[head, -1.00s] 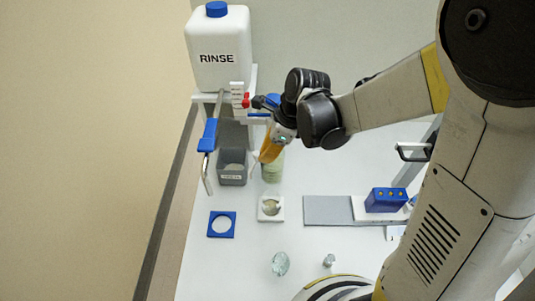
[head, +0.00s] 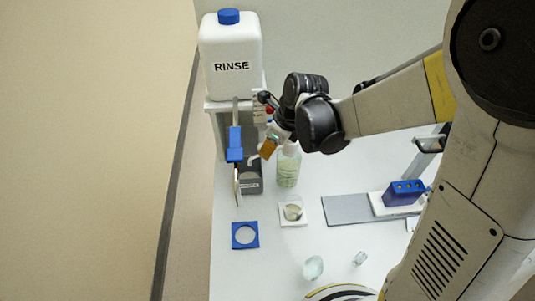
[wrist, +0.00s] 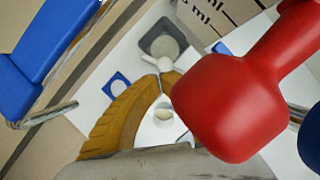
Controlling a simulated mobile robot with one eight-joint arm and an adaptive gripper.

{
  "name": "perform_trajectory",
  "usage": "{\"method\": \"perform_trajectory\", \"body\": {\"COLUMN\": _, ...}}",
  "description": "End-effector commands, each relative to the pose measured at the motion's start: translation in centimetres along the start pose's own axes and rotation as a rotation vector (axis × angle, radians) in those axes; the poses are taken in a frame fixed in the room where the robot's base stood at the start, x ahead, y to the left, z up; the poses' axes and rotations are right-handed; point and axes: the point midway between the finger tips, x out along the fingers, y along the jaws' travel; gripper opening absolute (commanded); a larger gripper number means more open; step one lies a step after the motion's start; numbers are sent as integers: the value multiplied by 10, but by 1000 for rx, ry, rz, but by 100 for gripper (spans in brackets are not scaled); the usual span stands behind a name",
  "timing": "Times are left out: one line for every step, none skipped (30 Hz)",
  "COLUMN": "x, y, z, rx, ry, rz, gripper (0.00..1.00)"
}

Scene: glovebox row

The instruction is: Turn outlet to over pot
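The outlet is a metal pipe with a blue sleeve (head: 235,144), below the white RINSE tank. Its free end hangs left of the grey bin. The blue sleeve also shows large at the left of the wrist view (wrist: 45,45). The small pot (head: 292,212) stands on a white square base, to the right of the outlet's end; it also shows in the wrist view (wrist: 163,117). My gripper (wrist: 158,70) has orange fingers whose pale tips appear to meet, with nothing seen between them. In the head view my gripper (head: 257,155) is right of the sleeve, apart from it.
A red knob (wrist: 225,100) looms close beside my fingers. The grey bin (head: 250,180) and a clear bottle (head: 288,168) stand below my gripper. A blue square holder (head: 245,235), glassware (head: 313,268) and a blue block (head: 404,193) are on the white table.

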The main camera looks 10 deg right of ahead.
Motion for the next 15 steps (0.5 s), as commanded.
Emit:
{"method": "perform_trajectory", "body": {"x": 1, "y": -1, "z": 2, "rx": -1, "ry": 0, "rz": 0, "gripper": 0}}
{"method": "perform_trajectory", "body": {"x": 1, "y": -1, "z": 2, "rx": -1, "ry": 0, "rz": 0, "gripper": 0}}
{"method": "perform_trajectory", "body": {"x": 1, "y": -1, "z": 3, "rx": -2, "ry": 0, "rz": 0, "gripper": 0}}
{"method": "perform_trajectory", "body": {"x": 2, "y": -2, "z": 4, "rx": -2, "ry": 0, "rz": 0, "gripper": 0}}
{"method": "perform_trajectory", "body": {"x": 2, "y": -2, "z": 4, "rx": -2, "ry": 0, "rz": 0, "gripper": 0}}
{"method": "perform_trajectory", "body": {"x": 2, "y": -2, "z": 5, "rx": -2, "ry": 0, "rz": 0, "gripper": 0}}
{"method": "perform_trajectory", "body": {"x": 2, "y": -2, "z": 5, "rx": -2, "ry": 0, "rz": 0, "gripper": 0}}
{"method": "perform_trajectory", "body": {"x": 2, "y": -2, "z": 5, "rx": -2, "ry": 0, "rz": 0, "gripper": 0}}
{"method": "perform_trajectory", "body": {"x": 2, "y": -2, "z": 6, "rx": -2, "ry": 0, "rz": 0, "gripper": 0}}
{"method": "perform_trajectory", "body": {"x": 2, "y": -3, "z": 6, "rx": -2, "ry": 0, "rz": 0, "gripper": 0}}
{"method": "perform_trajectory", "body": {"x": 2, "y": -3, "z": 6, "rx": -2, "ry": 0, "rz": 0, "gripper": 0}}
{"method": "perform_trajectory", "body": {"x": 2, "y": -3, "z": 6, "rx": -2, "ry": 0, "rz": 0, "gripper": 0}}
{"method": "perform_trajectory", "body": {"x": 2, "y": -3, "z": 6, "rx": -2, "ry": 0, "rz": 0, "gripper": 0}}
{"method": "perform_trajectory", "body": {"x": 2, "y": -3, "z": 6, "rx": -2, "ry": 0, "rz": 0, "gripper": 0}}
{"method": "perform_trajectory", "body": {"x": 2, "y": -3, "z": 6, "rx": -2, "ry": 0, "rz": 0, "gripper": 0}}
